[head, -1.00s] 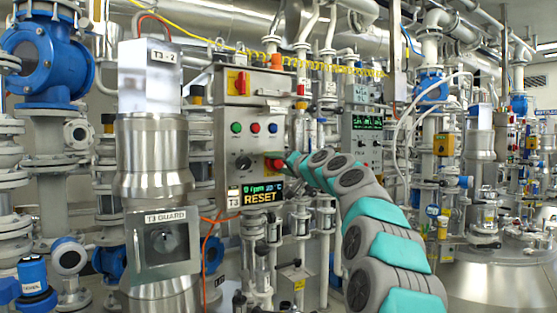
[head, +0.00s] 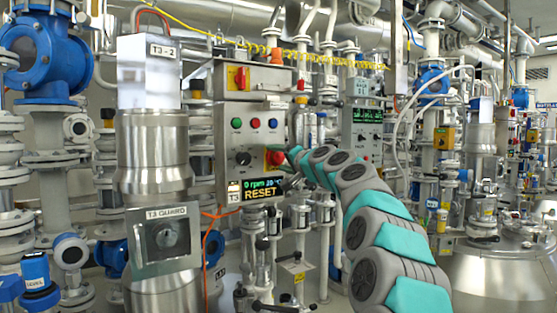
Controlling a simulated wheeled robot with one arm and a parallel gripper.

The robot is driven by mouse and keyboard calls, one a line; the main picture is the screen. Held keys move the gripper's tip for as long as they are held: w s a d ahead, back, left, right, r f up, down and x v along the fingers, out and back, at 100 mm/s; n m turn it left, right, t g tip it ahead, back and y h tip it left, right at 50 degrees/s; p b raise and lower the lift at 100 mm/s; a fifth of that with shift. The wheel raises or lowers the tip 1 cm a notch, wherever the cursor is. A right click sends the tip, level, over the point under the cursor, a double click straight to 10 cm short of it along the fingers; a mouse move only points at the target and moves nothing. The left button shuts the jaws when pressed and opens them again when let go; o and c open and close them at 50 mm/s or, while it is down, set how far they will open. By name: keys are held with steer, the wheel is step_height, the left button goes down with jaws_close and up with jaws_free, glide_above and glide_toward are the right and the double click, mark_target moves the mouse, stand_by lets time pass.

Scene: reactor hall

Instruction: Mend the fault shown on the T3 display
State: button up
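The T3 display (head: 262,190) reads "0 rpm 20 °C" in green and "RESET" in yellow. It sits at the bottom of the grey T3 control box (head: 224,110). The box carries a green button (head: 236,123), a red button (head: 255,124), a blue button (head: 272,124), a black knob (head: 243,158), a red mushroom button (head: 274,156) and a red-yellow switch (head: 238,78). My gripper (head: 284,154) is at the right side of the mushroom button; I cannot tell whether it touches. Its fingers are too small and hidden to read. The windowed T3 guard (head: 135,255) looks closed.
An orange lamp (head: 276,59) tops the box. The steel T3-2 column (head: 150,150) stands left of it. Another grey panel (head: 361,120) with a green screen is to the right, behind my arm. Pipes and valves crowd around. A steel vessel (head: 500,280) is at lower right.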

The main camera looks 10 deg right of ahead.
steer(key=shift+o, duration=1)
steer(key=shift+s, duration=0.15)
steer(key=b+v, duration=0.2)
steer(key=v, duration=0.5)
steer(key=shift+s, duration=0.25)
